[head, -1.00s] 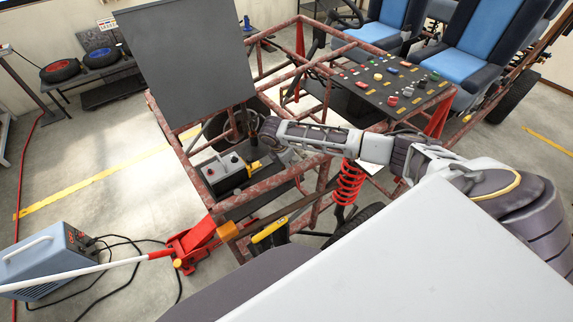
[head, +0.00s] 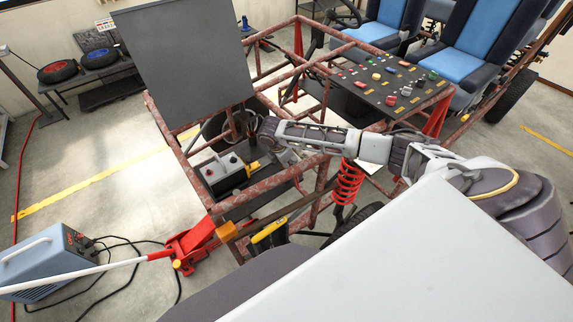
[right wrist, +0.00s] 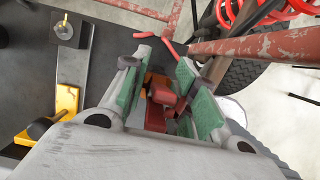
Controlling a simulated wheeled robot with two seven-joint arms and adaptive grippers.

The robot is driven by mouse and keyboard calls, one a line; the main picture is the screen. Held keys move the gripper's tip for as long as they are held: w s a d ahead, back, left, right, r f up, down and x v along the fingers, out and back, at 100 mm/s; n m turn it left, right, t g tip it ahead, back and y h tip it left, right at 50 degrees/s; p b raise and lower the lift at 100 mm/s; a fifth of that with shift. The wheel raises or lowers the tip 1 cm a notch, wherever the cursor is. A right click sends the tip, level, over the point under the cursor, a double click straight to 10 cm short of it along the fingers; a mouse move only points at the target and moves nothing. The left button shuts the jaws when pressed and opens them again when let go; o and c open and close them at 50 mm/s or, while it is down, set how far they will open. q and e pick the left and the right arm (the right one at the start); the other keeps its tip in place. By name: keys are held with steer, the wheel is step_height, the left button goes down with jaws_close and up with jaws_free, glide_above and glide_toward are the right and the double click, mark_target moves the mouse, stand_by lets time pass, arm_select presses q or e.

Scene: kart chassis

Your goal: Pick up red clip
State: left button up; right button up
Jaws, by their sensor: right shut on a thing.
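The red clip (right wrist: 166,98) is in the right wrist view, between the green pads of my right gripper (right wrist: 160,82). The gripper is shut on it, and the pads hide part of the clip. In the head view my right gripper (head: 262,132) is inside the front of the rusty frame, beside the battery (head: 222,172). The clip is too small or hidden to make out there. My left gripper is not in view.
Rusty tubes of the kart chassis (head: 187,160) surround my right gripper. A grey panel (head: 190,70) stands at the left. A red spring (head: 348,182) is below my forearm. In the wrist view a yellow bracket (right wrist: 62,105) and a tube (right wrist: 255,46) lie close by.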

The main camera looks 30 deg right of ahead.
steer(key=shift+r, duration=0.15)
steer(key=shift+r, duration=4.85)
steer(key=shift+w, duration=0.1)
